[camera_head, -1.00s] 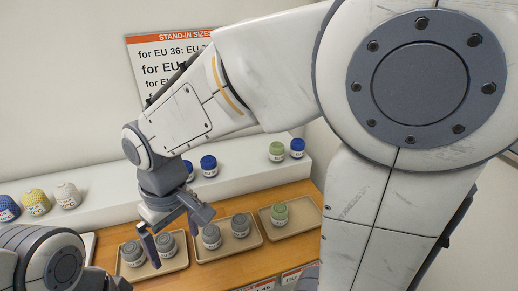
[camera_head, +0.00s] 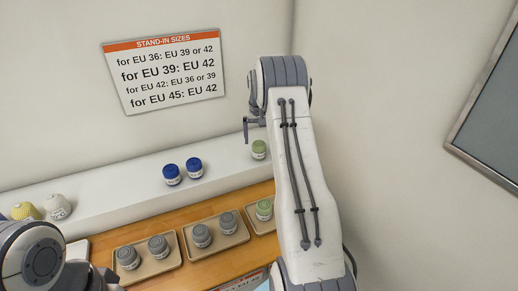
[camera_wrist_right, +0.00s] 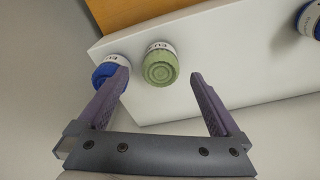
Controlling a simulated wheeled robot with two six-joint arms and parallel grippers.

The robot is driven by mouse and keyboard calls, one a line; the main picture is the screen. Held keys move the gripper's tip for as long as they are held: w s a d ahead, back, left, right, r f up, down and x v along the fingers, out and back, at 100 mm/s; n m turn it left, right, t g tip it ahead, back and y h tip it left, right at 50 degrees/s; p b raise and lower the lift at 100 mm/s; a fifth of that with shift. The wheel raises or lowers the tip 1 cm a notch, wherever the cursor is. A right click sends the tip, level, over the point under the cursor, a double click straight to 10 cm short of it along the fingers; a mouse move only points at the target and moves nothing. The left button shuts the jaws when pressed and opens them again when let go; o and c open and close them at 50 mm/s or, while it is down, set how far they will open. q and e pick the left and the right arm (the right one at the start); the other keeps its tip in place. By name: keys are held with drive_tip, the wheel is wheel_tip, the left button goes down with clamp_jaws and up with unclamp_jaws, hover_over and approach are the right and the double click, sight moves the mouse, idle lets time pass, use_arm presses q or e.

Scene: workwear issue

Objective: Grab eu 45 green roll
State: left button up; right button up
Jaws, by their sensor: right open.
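A green roll (camera_head: 259,149) stands on the white shelf, close to my right arm. In the right wrist view this green roll (camera_wrist_right: 159,66) lies between the fingertips, its top facing the camera; its label starts with EU, but I cannot read the size. My right gripper (camera_wrist_right: 158,78) is open and empty, pointing at it. In the head view only a finger of it shows beside my arm. A blue roll (camera_wrist_right: 106,74) stands beside the green one, partly behind one finger. Another green roll (camera_head: 264,210) sits in the right tray (camera_head: 256,225). My left gripper is not visible.
Two blue rolls (camera_head: 182,170) stand further left on the shelf (camera_head: 110,202). Grey rolls stand in the left tray (camera_head: 147,270) and middle tray (camera_head: 218,240). A stand-in sizes sign (camera_head: 165,72) hangs on the wall; it reads "for EU 45: EU 42".

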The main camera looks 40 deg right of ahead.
sight(259, 144)
drive_tip(key=f+p, duration=0.1)
drive_tip(key=f, duration=0.2)
drive_tip(key=f+p, duration=0.1)
drive_tip(key=f, duration=0.1)
drive_tip(key=shift+w+d+f+p, duration=0.15)
drive_tip(key=shift+w+f+p, duration=0.1)
drive_tip(key=shift+w+p, duration=0.1)
drive_tip(key=shift+f, duration=0.25)
drive_tip(key=c, duration=1.4)
drive_tip(key=shift+c, duration=0.3)
drive_tip(key=shift+r, duration=0.15)
